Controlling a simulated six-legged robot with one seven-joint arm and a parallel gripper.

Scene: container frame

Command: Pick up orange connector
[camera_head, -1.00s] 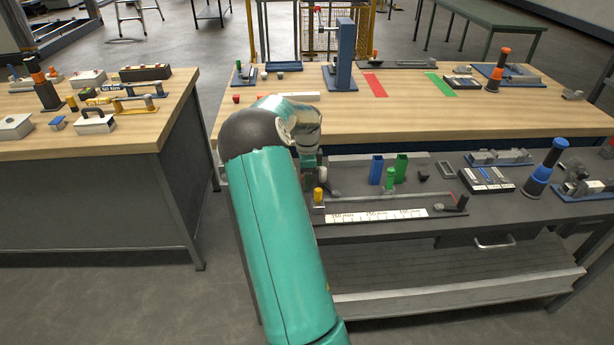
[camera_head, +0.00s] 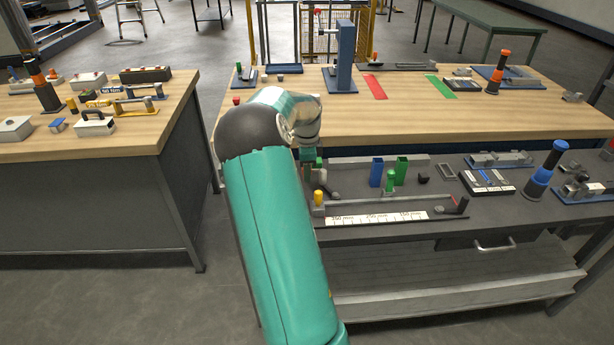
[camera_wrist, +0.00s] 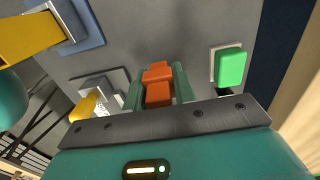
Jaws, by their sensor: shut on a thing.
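The orange connector (camera_wrist: 158,85) is a small blocky piece between the two green fingers of my gripper (camera_wrist: 158,88) in the wrist view. The fingers touch it on both sides and are shut on it. In the head view my arm covers most of the gripper and the connector, and the gripper (camera_head: 312,172) shows only in part over the left end of the dark lower shelf (camera_head: 420,205). I cannot tell whether the connector still touches the surface below it.
A green block (camera_wrist: 230,66) on a pale base is right of my fingers. A yellow knob (camera_wrist: 84,106) and a yellow bar (camera_wrist: 30,36) on a blue mount are at left. In the head view, blue (camera_head: 376,171) and green (camera_head: 401,170) blocks stand on the shelf, below the wooden tabletop (camera_head: 420,115).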

